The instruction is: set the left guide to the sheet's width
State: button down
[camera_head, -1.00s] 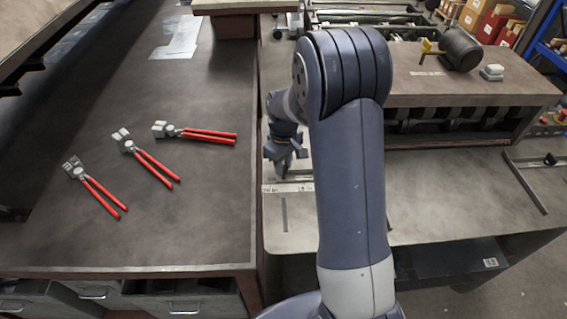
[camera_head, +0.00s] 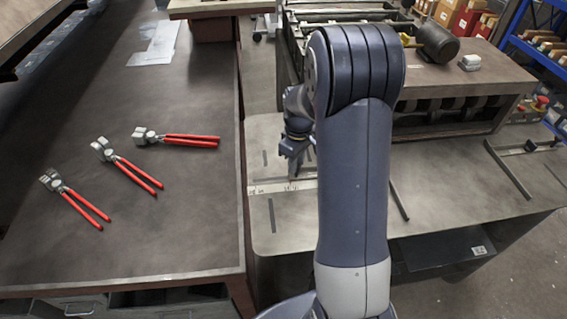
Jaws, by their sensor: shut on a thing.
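My gripper (camera_head: 293,168) is low over the left part of the grey feed table, beside a pale marked strip. It is shut, seemingly on the left guide's near-hidden holding part; the fingertips are small and the contact is unclear. A dark bar (camera_head: 399,203), which looks like the left guide, shows just right of my arm; its far end is hidden behind the arm. A similar right guide (camera_head: 508,168) with a dark knob lies farther right. I cannot make out a separate sheet on the table.
Several red-handled pliers (camera_head: 128,168) lie on the dark bench (camera_head: 130,235) at left. A machine with a dark motor (camera_head: 437,40) stands behind. Bare table lies between the two guides.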

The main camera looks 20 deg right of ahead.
jog(key=shift+d, duration=0.15)
jog(key=c, duration=1.2)
grip_release()
notch_tip(320, 180, up, 11)
jog(key=shift+f+b, duration=0.1)
jog(key=shift+b, duration=0.6)
notch_tip(320, 180, down, 11)
jog(key=shift+p, duration=0.85)
jog(key=a, duration=0.2)
jog(key=shift+w+a, duration=0.3)
jog(key=shift+a, duration=0.1)
jog(key=shift+w+a, duration=0.1)
jog(key=shift+a, duration=0.55)
